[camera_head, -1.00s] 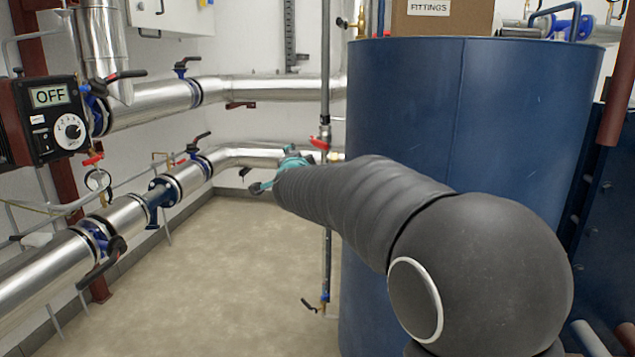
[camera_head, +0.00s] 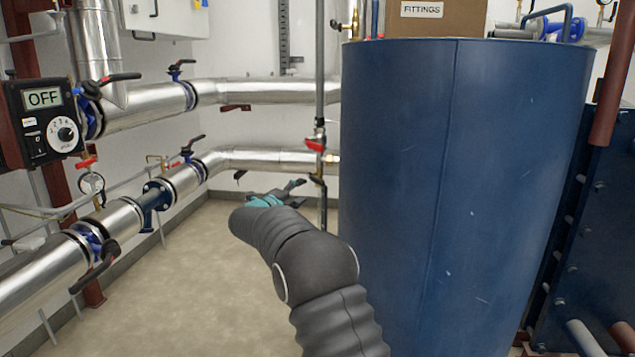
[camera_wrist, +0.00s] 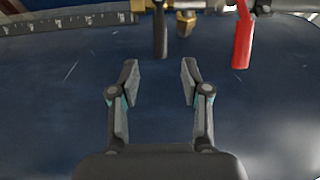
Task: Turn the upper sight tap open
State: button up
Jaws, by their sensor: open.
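The sight tube (camera_head: 319,90) runs upright beside the blue tank. A tap with a red lever (camera_head: 316,146) sits on it, and a dark lever (camera_head: 318,185) hangs just below. The wrist view shows a red lever (camera_wrist: 242,42), a dark lever (camera_wrist: 160,32) and a brass fitting (camera_wrist: 186,22) between them at the top. I cannot tell for sure which lever is the upper sight tap's. My gripper (camera_head: 295,187) is left of the tube, near the dark lever. In the wrist view my gripper (camera_wrist: 160,68) is open and empty, its fingertips just short of the dark lever.
The blue tank (camera_head: 455,200) fills the right side, close to the tube. Insulated pipes (camera_head: 270,92) with valves run along the wall at left. A controller reading OFF (camera_head: 42,120) hangs at far left. The floor (camera_head: 180,270) is clear.

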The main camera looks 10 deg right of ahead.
aim_at(316, 182)
jog(key=p+x, duration=0.1)
jog(key=x, duration=0.9)
jog(key=shift+w, duration=0.1)
grip_shut()
